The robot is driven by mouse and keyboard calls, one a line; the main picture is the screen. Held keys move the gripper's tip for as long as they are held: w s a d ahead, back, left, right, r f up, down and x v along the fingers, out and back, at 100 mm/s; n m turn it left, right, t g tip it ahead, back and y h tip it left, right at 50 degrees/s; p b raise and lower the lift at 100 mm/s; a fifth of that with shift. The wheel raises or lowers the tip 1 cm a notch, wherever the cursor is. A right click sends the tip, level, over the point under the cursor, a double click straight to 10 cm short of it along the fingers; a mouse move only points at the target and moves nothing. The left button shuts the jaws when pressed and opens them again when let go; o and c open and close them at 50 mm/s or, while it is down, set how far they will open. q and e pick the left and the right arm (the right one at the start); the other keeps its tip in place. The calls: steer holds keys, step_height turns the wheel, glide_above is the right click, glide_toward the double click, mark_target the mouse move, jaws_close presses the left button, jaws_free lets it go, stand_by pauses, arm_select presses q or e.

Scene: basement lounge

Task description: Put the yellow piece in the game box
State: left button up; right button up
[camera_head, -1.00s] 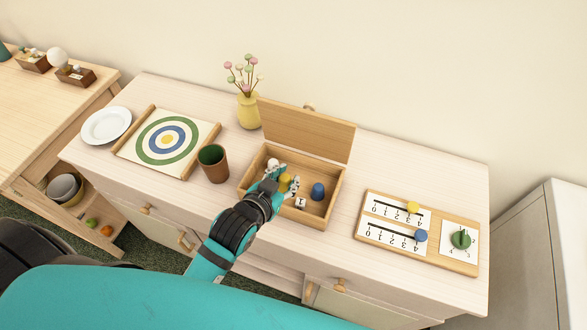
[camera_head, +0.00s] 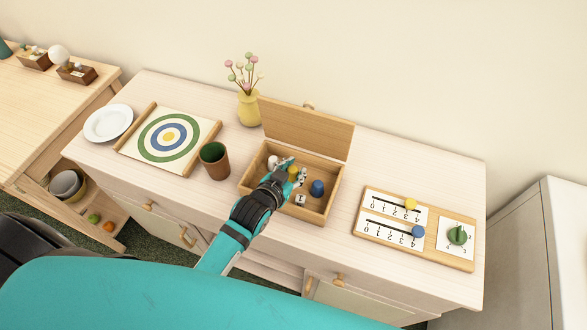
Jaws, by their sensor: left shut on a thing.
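The wooden game box (camera_head: 326,218) stands on the dresser with its lid raised at the back. My left gripper (camera_head: 290,176) reaches into or just over the box from the front. It is shut on a small yellow piece (camera_head: 292,169), which its fingers partly cover. I cannot tell whether the piece touches the box floor. A blue piece (camera_head: 317,188), a white die (camera_head: 300,199) and a white ball (camera_head: 272,161) are in the box. My right gripper is not in view.
A brown cup (camera_head: 214,161) stands left of the box, near a target board (camera_head: 199,157) and a white plate (camera_head: 108,123). A yellow flower vase (camera_head: 248,111) is behind. A score board (camera_head: 440,254) with yellow and blue markers lies right. Bare dresser top separates it from the box.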

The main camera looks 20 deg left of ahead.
arm_select(q)
steer(key=shift+f, duration=0.5)
steer(key=o, duration=1)
steer(key=shift+r, duration=0.8)
steer(key=b+v, duration=0.1)
steer(key=v, duration=1)
steer(key=shift+s+a, duration=0.1)
steer(key=shift+s, duration=0.35)
steer(key=shift+f, duration=0.1)
